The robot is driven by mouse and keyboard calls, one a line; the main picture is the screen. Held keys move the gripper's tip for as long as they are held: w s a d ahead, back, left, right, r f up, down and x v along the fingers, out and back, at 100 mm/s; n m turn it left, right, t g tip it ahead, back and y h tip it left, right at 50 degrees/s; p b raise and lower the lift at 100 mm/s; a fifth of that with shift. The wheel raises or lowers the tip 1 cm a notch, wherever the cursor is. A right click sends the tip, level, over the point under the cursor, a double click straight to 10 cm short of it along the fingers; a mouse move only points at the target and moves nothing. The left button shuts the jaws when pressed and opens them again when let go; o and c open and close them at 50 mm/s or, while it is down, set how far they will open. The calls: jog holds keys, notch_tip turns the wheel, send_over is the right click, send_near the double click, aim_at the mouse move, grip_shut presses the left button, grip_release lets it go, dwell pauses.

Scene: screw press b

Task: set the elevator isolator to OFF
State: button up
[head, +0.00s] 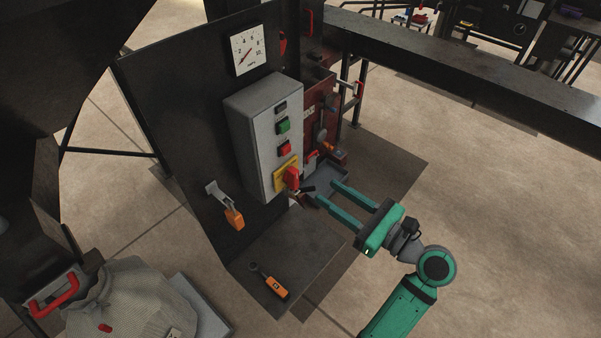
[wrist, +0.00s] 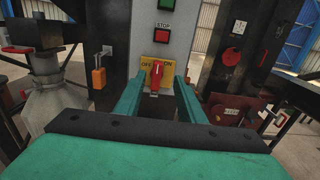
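The isolator is a red rotary handle (head: 292,178) on a yellow plate (head: 280,180), low on the front of a grey control box (head: 250,130). In the wrist view the red handle (wrist: 156,73) stands about upright on the yellow plate (wrist: 165,84), between the words OFF on the left and ON on the right. My gripper (head: 319,191) is open, its two teal fingers pointing at the isolator. In the wrist view the fingers lie to either side of the handle, with clear gaps. I cannot tell whether the fingertips reach its depth.
A green button (head: 283,126) and a red stop button (head: 286,148) sit above the isolator. An orange padlock (head: 234,219) hangs on a lever left of the box. An orange-handled tool (head: 270,283) lies on the dark ledge below. Dark red machinery stands close on the right.

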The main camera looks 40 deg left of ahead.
aim_at(297, 173)
jog(key=a, duration=1)
jog(key=shift+w+a, duration=0.15)
jog(key=shift+a, duration=0.15)
